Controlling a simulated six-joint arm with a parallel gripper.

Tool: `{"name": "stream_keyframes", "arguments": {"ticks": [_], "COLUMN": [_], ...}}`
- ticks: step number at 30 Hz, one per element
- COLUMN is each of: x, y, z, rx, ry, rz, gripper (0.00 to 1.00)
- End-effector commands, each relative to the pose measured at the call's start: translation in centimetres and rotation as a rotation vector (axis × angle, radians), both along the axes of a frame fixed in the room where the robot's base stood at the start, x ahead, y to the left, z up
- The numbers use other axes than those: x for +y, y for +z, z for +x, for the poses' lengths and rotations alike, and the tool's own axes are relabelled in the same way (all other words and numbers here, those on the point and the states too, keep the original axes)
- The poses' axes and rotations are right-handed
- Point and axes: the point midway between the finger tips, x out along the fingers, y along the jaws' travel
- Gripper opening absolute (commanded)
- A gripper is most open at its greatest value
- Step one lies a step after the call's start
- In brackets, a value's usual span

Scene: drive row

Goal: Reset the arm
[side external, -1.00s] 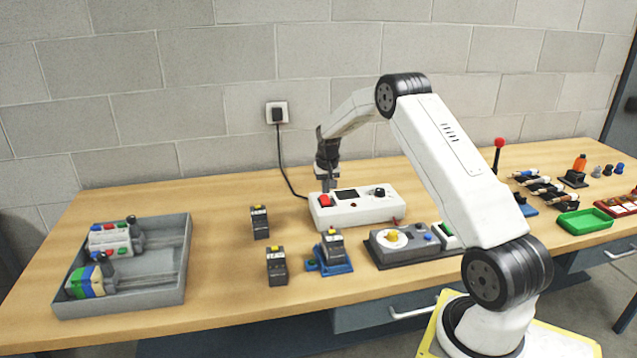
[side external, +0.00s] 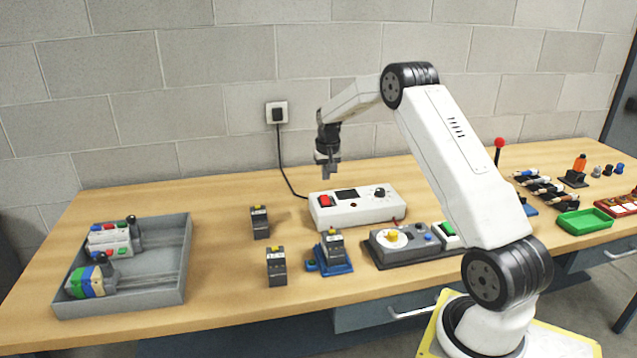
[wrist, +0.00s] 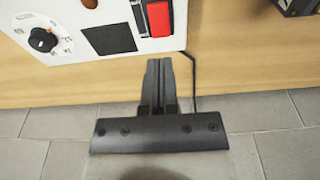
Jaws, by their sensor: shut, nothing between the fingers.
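My gripper (side external: 327,169) is shut and empty. It hangs above the back of the table, over the rear left of a white control box (side external: 356,208), apart from it. In the wrist view my gripper (wrist: 159,65) points down with its fingers together, beside the box's red switch (wrist: 157,17). The box has a dark screen (side external: 346,195) and a black knob (side external: 380,192). The arm is raised and bent at the elbow.
A grey tray (side external: 187,262) with devices stands at the left. Small dark blocks (side external: 260,222) stand in front of the box, one in a blue holder (side external: 334,268). A dial panel (side external: 400,252) and green tray (side external: 585,222) lie to the right. A cable runs to the wall socket (side external: 277,112).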

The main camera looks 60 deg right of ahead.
Motion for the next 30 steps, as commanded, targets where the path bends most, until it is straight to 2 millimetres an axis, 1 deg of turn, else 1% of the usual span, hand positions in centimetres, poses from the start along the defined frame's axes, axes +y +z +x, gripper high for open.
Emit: {"name": "stream_keyframes", "arguments": {"ticks": [8, 11, 14, 17, 22, 26, 30], "x": [0.3, 1.0, 2.6, 4.9, 9.9, 14.0, 18.2], "y": [0.1, 0.2, 0.5, 1.0, 1.7, 2.2, 2.6], "z": [0.1, 0.1, 0.2, 0.2, -0.4, -1.4, -3.1], "rx": [-0.001, -0.003, -0.003, -0.008, -0.017, -0.024, -0.032], "ry": [0.005, 0.019, 0.048, 0.089, 0.184, 0.259, 0.343], "rz": [-0.001, -0.001, -0.002, -0.004, -0.009, -0.011, -0.015], "gripper": [0.0, 0.0, 0.0, 0.0, 0.0, 0.0, 0.0]}}
